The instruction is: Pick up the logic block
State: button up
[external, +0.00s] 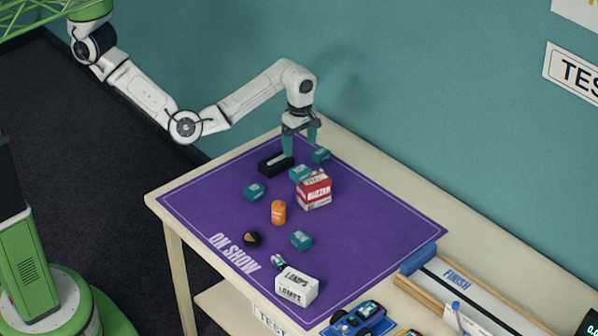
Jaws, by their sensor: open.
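My gripper (300,144) is at the back of the purple mat (205,205), pointing down with its teal fingers apart and nothing visible between them. Its left finger overlaps a low black block (268,168) with a pale strip on top; I cannot tell whether they touch. One small teal block (320,156) lies just right of the fingers and another teal block (299,172) just in front. More teal blocks lie at the mat's left (254,191) and front centre (301,240). Their labels are too small to read, so I cannot tell which is the logic block.
A red and white box (314,190) stands close in front of the gripper. An orange cylinder (278,212), a dark round piece (252,239) and a white lamps box (297,288) stand nearer the front. The wall (400,110) rises behind the table. The mat's right side is clear.

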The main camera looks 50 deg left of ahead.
aim_at(300, 169)
notch_tip(300, 169, down, 10)
jog(key=shift+f+p, duration=0.15)
jog(key=shift+p, duration=0.5)
jog(key=shift+c, duration=0.5)
jog(key=c, duration=1.1)
jog(key=shift+o, duration=0.2)
